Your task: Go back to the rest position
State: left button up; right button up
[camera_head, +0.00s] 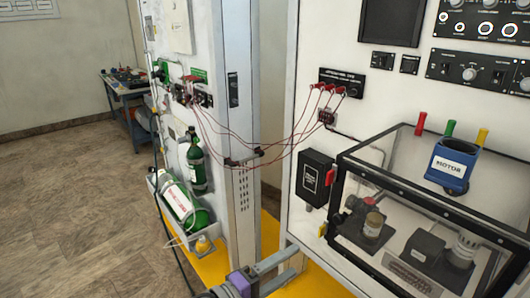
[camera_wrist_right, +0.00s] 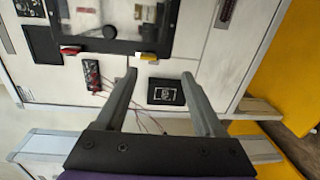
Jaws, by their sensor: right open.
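My right gripper (camera_head: 294,262) shows at the bottom of the head view, in front of the lower part of the white panel. In the right wrist view its two grey fingers (camera_wrist_right: 158,76) stand wide apart with nothing between them. The panel's black box with a label (camera_wrist_right: 165,92) lies beyond the fingertips; it also shows in the head view (camera_head: 313,177). My left gripper is in neither view.
Red cables (camera_head: 280,146) hang between the two panels. The floor (camera_head: 70,210) at left is clear.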

jog(key=s+d+f+g+y, duration=0.1)
jog(key=d+f+g+y, duration=0.2)
jog(key=d+f, duration=0.45)
jog(key=s+d+f+m+g+y, duration=0.1)
jog(key=s+d+f+m+y, duration=0.1)
jog(key=s+f+m+y, duration=0.2)
jog(key=s+d+f+m+g+y, duration=0.1)
jog(key=s+d+f+m+y, duration=0.2)
jog(key=s+f+y, duration=0.3)
jog(key=s+f, duration=0.3)
jog(key=shift+d+f+m+y+p, duration=0.15)
jog(key=shift+d+m+y+p, duration=0.1)
jog(key=shift+m+y+p, duration=0.15)
